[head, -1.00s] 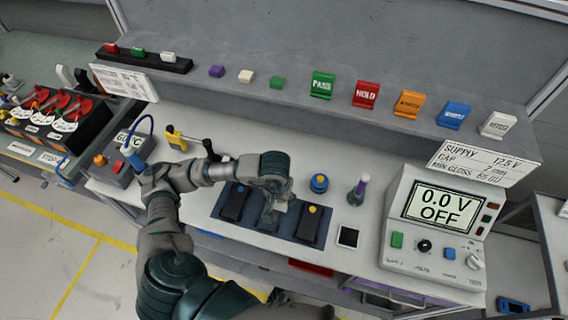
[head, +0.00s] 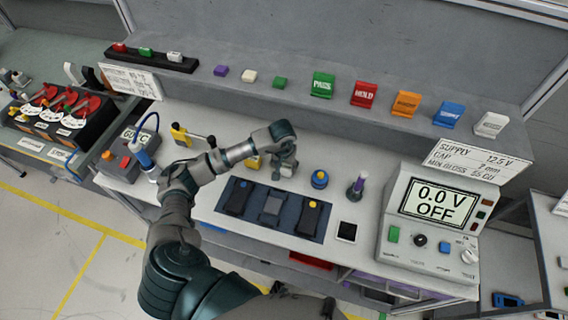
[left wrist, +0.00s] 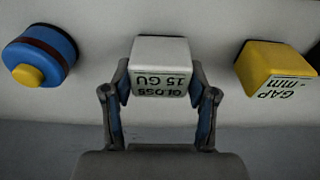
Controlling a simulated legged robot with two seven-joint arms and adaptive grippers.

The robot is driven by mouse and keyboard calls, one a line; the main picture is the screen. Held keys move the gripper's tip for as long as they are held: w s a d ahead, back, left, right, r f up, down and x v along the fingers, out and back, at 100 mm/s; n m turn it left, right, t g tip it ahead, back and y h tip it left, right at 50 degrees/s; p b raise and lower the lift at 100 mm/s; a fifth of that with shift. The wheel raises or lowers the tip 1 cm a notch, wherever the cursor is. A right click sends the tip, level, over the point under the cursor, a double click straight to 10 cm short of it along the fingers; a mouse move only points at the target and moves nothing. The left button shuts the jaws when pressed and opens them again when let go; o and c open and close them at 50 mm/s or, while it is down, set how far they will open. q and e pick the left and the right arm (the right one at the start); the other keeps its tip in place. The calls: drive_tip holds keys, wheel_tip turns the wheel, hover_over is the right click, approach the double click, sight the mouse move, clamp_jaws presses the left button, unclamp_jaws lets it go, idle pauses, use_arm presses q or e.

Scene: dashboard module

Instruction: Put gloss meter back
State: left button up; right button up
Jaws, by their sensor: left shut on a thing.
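The gloss meter (left wrist: 160,68) is a pale box with a dark "GLOSS 15 GU" readout, upside down in the left wrist view. My left gripper (left wrist: 160,95) is shut on it, one finger on each side. In the head view my left gripper (head: 284,166) is over the bench behind the dark blue mat, and it mostly hides the meter. I cannot tell whether the meter touches the bench. The yellow gap gauge (left wrist: 275,68) is on one side of it and a blue round device with a yellow button (left wrist: 40,58) on the other. My right gripper is not in view.
The dark blue mat (head: 258,232) holds two black modules with a grey one between them. The shelf with coloured tags (head: 300,110) runs behind the bench.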

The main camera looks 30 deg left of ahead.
sight(285, 168)
use_arm(q)
drive_tip(key=shift+d+r, duration=0.1)
drive_tip(key=shift+d, duration=0.5)
drive_tip(key=o, duration=1.1)
drive_tip(key=shift+o, duration=1.4)
drive_tip(key=shift+a+f, duration=0.3)
drive_tip(key=shift+a, duration=0.4)
drive_tip(key=shift+r, duration=0.4)
wheel_tip(285, 168, up, 12)
drive_tip(key=s+b, duration=0.1)
drive_tip(key=shift+s+d+f, duration=0.25)
drive_tip(key=shift+s+d, duration=0.05)
drive_tip(key=shift+s, duration=0.1)
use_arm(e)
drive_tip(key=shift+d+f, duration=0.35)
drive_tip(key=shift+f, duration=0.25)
